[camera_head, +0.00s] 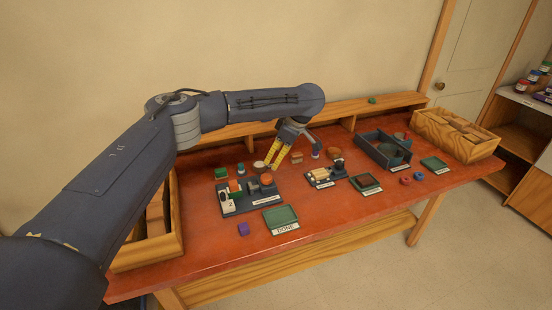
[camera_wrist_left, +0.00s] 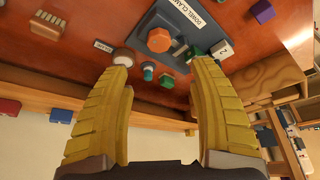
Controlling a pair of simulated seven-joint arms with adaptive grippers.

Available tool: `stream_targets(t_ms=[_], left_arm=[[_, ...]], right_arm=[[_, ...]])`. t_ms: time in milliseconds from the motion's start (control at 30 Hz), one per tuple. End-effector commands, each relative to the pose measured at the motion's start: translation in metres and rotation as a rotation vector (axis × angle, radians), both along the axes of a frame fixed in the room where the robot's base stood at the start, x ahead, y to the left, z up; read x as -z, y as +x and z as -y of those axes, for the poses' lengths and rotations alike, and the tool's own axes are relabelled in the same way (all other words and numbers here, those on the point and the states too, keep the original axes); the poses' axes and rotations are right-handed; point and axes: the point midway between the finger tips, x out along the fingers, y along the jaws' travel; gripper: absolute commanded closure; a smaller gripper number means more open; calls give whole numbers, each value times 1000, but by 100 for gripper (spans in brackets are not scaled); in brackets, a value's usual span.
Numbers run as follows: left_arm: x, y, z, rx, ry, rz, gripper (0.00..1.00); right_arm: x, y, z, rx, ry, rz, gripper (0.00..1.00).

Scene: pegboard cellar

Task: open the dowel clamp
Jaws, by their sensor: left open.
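The dowel clamp (camera_head: 236,208) is the dark grey-blue station at the left of the red bench, with an orange knob (camera_head: 266,178) at its back right. In the left wrist view the clamp (camera_wrist_left: 172,20) shows its name label, the orange hexagonal knob (camera_wrist_left: 159,40), and grey and green parts. My left gripper (camera_head: 273,166) is open and empty, pointing down behind the clamp's back right. In the wrist view its yellow fingers (camera_wrist_left: 163,65) stand wide apart, with the knob beyond the gap between the tips. No contact shows. My right gripper is in neither view.
A green tray (camera_head: 280,216) and a purple block (camera_head: 243,229) lie in front. Small capped items (camera_head: 240,169) stand behind the clamp. A second station (camera_head: 325,177) and a dark bin (camera_head: 366,147) stand to the right. Wooden crates (camera_head: 455,134) flank the bench.

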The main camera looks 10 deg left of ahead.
Motion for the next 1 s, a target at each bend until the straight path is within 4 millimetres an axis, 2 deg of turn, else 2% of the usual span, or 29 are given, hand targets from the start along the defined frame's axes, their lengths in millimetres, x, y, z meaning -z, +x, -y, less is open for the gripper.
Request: stream_targets(t_ms=[167, 367, 567, 1000], left_arm=[[-1, 1, -10, -42, -71, -9, 39], [-11, 3, -16, 183, -144, -102, 39], [-22, 5, -22, 522, -187, -203, 39], [-42, 8, -33, 1374, -213, -373, 39]], right_arm=[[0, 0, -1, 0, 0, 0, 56], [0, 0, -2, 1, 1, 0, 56], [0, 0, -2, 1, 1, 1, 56], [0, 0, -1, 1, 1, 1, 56]])
